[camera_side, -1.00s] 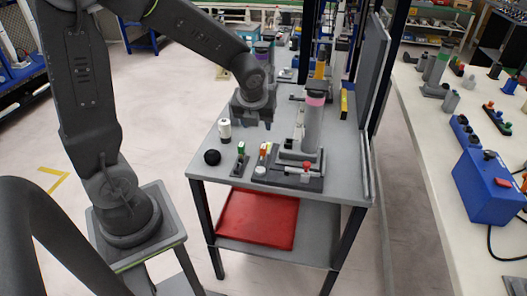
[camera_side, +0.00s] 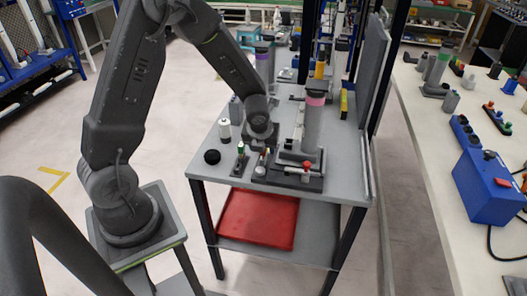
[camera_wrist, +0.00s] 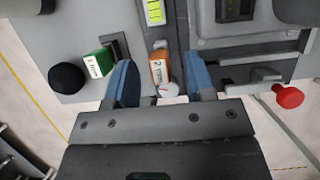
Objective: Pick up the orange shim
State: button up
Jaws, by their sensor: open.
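The orange shim (camera_wrist: 159,68) has a white label and stands in a grey holder in the wrist view, between the two blue fingers of my gripper (camera_wrist: 160,80). The fingers are open, with a gap on each side of the shim. In the side view my gripper (camera_side: 259,145) is low over the front of the grey table and largely hides the shim.
A green shim (camera_wrist: 98,63) and a black ball (camera_wrist: 67,78) are left of the fingers. A grey fixture with a red knob (camera_wrist: 288,96) is close on the right. A white bottle (camera_side: 224,128) stands on the table.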

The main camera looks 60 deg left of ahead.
jog(key=shift+w+a+f, duration=0.2)
jog(key=shift+f, duration=0.35)
jog(key=shift+c, duration=0.4)
grip_shut()
